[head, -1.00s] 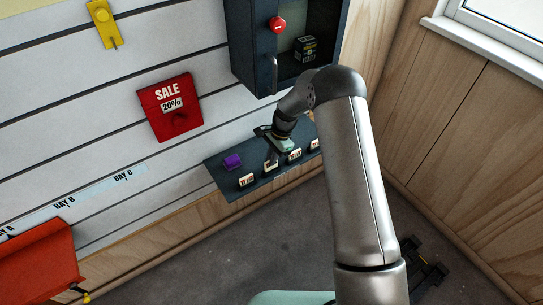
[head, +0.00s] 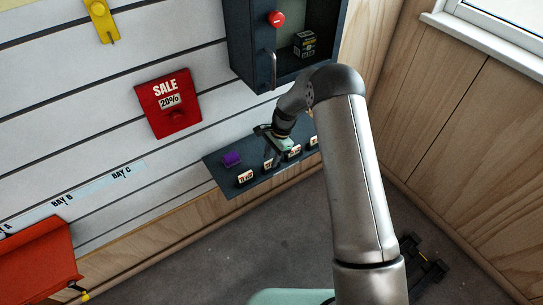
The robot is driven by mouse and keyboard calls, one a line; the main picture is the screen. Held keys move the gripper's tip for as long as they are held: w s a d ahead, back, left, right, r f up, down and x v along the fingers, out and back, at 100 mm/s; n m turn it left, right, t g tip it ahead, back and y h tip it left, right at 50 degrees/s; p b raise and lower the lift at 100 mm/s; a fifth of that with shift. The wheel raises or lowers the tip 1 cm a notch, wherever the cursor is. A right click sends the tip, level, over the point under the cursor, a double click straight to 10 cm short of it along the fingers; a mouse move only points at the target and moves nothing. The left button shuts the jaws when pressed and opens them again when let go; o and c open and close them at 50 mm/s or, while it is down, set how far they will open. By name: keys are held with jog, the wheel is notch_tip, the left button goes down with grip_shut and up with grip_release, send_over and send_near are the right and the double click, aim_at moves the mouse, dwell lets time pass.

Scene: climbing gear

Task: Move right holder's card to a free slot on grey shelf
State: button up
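The dark grey shelf (head: 222,178) is low on the slatted wall, with several small pale cards standing along its front edge. One card (head: 245,177) is at the left and another (head: 268,163) is just below my gripper. Two more cards are farther right, one (head: 294,152) near the middle and one (head: 313,141) at the right end. My gripper (head: 274,153) points down over the shelf, close to the second card; its fingers are small and partly hidden, so I cannot tell whether they are open or touch it. A red holder (head: 158,118) reading SALE hangs on the wall with a 20% card (head: 169,101).
A purple block (head: 232,159) sits on the shelf, left of my gripper. A dark cabinet (head: 250,60) with a red knob (head: 277,18) hangs above. A red bin (head: 40,265) is at lower left, a yellow holder (head: 101,20) at upper left. My arm fills the centre right.

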jog(key=b+v, duration=0.1)
jog(key=v, duration=0.2)
jog(key=shift+w, duration=0.1)
jog(key=w+d, duration=0.2)
jog(key=d, duration=0.1)
jog(key=w+d+b, duration=0.1)
jog(key=w+d, duration=0.1)
jog(key=d, duration=0.1)
jog(key=w+d, duration=0.2)
jog(key=shift+d+f+b, duration=0.1)
jog(key=shift+d+b, duration=0.25)
jog(key=shift+d, duration=0.05)
jog(key=shift+w+d, duration=0.35)
jog(key=shift+d, duration=0.2)
